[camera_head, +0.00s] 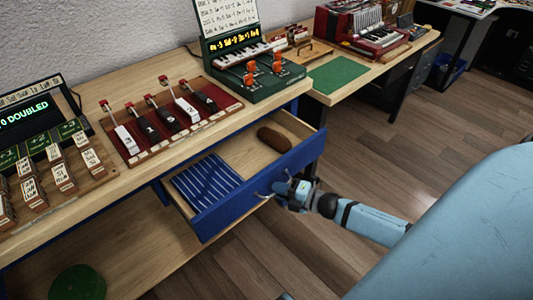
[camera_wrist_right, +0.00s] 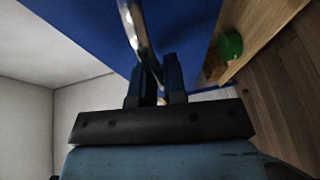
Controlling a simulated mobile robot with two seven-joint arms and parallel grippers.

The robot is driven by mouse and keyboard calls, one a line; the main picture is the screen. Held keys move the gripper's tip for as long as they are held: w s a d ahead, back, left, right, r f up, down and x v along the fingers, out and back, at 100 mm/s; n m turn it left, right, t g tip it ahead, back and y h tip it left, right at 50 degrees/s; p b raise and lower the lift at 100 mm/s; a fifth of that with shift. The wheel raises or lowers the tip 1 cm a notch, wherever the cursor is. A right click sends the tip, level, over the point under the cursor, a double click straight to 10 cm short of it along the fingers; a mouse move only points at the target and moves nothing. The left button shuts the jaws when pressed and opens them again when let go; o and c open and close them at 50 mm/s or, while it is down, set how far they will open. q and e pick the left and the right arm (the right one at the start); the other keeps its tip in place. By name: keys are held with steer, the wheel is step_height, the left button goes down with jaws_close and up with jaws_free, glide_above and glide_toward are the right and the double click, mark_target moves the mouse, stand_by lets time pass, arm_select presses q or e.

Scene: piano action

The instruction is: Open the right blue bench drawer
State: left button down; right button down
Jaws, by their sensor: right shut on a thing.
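The blue bench drawer (camera_head: 222,212) stands pulled out from under the wooden workbench, with its inside in view. A blue striped piece (camera_head: 206,184) and a brown oblong object (camera_head: 274,139) lie in it. My right gripper (camera_head: 280,188) is at the drawer's front, shut on the metal handle (camera_head: 263,195). In the right wrist view the two dark fingers of my right gripper (camera_wrist_right: 158,82) close around the curved metal handle (camera_wrist_right: 134,35), against the blue drawer front (camera_wrist_right: 185,25). My left gripper is not in view.
On the bench stand a red board with levers (camera_head: 170,118), a green keyboard device (camera_head: 255,70) and lettered blocks (camera_head: 60,170). A green round object (camera_head: 77,283) lies on the lower shelf. A second bench (camera_head: 385,62) stands behind. The wooden floor (camera_head: 385,150) beside the drawer is clear.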

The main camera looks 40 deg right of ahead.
arm_select(q)
steer(key=p, duration=0.3)
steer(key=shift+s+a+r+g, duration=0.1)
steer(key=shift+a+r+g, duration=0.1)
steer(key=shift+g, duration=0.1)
arm_select(e)
steer(key=s+d, duration=0.1)
steer(key=s, duration=1.1)
steer(key=shift+s, duration=0.4)
steer(key=c, duration=1.3)
jaws_free()
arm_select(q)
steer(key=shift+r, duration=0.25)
arm_select(e)
steer(key=shift+o, duration=0.6)
arm_select(q)
steer(key=shift+p, duration=0.35)
arm_select(e)
steer(key=v, duration=1.4)
